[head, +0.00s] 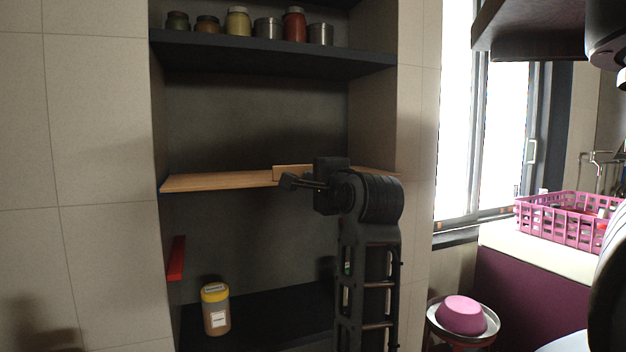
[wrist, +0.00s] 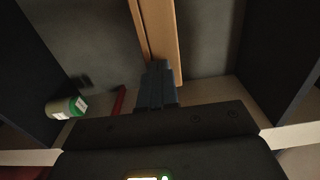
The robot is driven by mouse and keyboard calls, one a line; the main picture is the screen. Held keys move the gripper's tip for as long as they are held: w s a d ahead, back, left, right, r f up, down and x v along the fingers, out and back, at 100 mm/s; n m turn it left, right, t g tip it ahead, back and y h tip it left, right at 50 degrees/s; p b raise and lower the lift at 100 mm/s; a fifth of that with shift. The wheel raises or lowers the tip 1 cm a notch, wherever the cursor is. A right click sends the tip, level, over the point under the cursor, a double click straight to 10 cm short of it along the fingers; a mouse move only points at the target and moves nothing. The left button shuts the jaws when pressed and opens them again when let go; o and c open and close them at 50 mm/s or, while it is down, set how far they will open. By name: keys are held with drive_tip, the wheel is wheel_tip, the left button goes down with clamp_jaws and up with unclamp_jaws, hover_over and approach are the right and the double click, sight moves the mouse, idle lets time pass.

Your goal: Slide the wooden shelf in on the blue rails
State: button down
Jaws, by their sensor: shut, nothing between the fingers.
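The wooden shelf (head: 222,182) lies roughly level across the middle of the dark niche, with a raised wooden piece (head: 291,172) on it near the centre. A sliver of a blue rail (head: 162,187) shows under its left end; the right rail is hidden. My gripper (head: 288,181) is shut and empty, its fingertips at the shelf's front edge near the middle. In the wrist view the shelf (wrist: 165,40) runs up the picture from my shut fingers (wrist: 158,72). I cannot tell whether they touch it. My arm hides part of the shelf's right half.
A red rail (head: 177,258) is on the left wall below. Several jars and tins stand on the upper dark shelf (head: 270,52). At right are a pink basket (head: 560,219) and a stool with a pink bowl (head: 462,315).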

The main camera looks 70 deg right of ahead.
drive_tip(key=p+x, duration=0.1)
drive_tip(key=x, duration=0.8)
drive_tip(key=shift+w+d, duration=0.15)
